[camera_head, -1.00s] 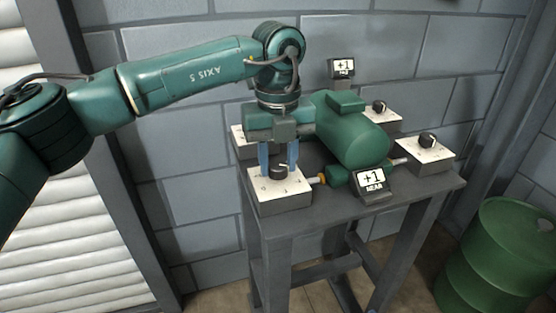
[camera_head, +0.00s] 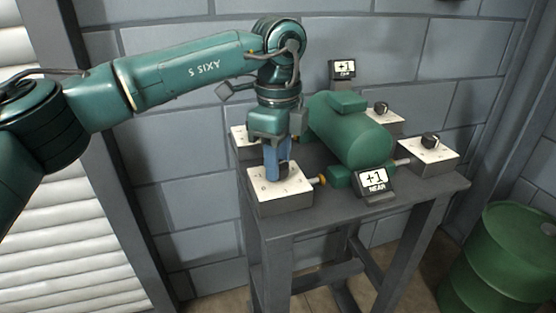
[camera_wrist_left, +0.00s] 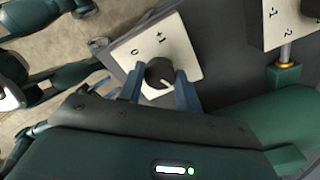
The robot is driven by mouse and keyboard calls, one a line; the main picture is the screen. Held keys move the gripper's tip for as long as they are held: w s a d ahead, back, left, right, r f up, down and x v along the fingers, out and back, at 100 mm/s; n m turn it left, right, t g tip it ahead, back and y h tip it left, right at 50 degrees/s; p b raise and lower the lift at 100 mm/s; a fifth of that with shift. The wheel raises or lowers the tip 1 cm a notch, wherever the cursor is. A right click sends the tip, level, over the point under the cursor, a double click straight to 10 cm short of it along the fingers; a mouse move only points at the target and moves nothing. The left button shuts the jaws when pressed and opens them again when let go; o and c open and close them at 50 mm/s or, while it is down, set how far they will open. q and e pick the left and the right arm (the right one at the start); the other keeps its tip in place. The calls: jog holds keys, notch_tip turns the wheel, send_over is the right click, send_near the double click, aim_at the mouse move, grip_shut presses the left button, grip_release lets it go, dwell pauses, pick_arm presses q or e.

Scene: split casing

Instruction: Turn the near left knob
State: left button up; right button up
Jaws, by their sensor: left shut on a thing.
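The near left knob (camera_wrist_left: 159,73) is a round black dial with a pale pointer line, on a white-topped box (camera_head: 283,199) with printed marks at the table's near left corner. My left gripper (camera_head: 278,172), with blue fingers, points straight down over this box and is shut on the knob. In the head view the fingers partly hide the knob. In the left wrist view the two fingers (camera_wrist_left: 159,86) stand on either side of the knob. The near display (camera_head: 375,182) reads "+1" and "NEAR". My right gripper is not in view.
A green casing (camera_head: 350,135) stands in the middle of the table (camera_head: 340,212). Other knob boxes stand at the near right (camera_head: 428,157), far right (camera_head: 385,121) and far left (camera_head: 240,138). A far display (camera_head: 343,68) also reads "+1". A green barrel (camera_head: 505,250) stands right of the table.

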pick_arm(q)
jog(key=shift+n, duration=1)
jog(key=o, duration=1)
